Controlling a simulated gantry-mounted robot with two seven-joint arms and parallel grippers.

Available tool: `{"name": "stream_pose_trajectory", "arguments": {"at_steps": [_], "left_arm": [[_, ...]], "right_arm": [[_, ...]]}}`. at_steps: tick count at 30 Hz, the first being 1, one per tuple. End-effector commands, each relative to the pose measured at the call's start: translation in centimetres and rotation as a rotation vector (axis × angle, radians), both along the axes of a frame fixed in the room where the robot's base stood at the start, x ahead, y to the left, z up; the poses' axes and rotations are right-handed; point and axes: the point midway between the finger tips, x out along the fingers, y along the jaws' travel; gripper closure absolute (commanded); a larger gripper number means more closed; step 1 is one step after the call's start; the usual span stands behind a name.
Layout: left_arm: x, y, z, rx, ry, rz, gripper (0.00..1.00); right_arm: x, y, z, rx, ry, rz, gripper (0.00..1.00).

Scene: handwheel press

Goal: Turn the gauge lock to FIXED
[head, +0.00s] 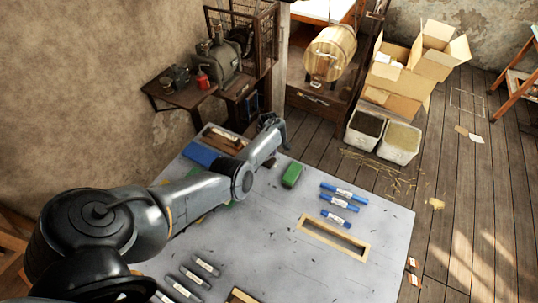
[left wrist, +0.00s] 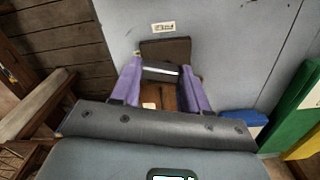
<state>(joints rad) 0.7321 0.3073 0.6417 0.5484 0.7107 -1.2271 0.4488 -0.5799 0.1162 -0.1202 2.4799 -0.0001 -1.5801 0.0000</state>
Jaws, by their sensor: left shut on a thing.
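In the left wrist view, my left gripper (left wrist: 160,76) has its two purple fingers on either side of a dark knob (left wrist: 161,71) with a pale stripe across it. The gripper is shut on this knob, which appears to be the gauge lock. A dark brown block (left wrist: 170,48) lies just beyond it. A small white label (left wrist: 162,27) is on the grey surface past the block; its lettering is too small to read. In the head view, my left gripper (head: 272,124) is at the table's far edge, and the knob is hidden there. My right gripper is not in view.
The grey table (head: 250,255) holds a green block (head: 292,175), several blue marked pieces (head: 338,208), grey marked pieces (head: 195,275) and a wood-framed slot (head: 333,240). A brown piece (head: 226,137) and a blue panel (head: 201,154) lie at the far left.

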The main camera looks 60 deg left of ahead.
Motion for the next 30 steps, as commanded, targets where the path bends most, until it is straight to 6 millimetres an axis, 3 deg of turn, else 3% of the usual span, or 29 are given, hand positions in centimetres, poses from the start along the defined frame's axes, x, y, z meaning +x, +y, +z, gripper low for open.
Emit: {"name": "stream_pose_trajectory", "arguments": {"at_steps": [12,30], "left_arm": [[-0.07,0.24,-0.04,0.0,0.0,0.253,0.86],[-0.13,0.31,0.02,0.001,0.0,0.315,0.86]], "right_arm": [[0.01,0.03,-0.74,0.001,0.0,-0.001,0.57],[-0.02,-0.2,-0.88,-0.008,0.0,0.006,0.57]]}}
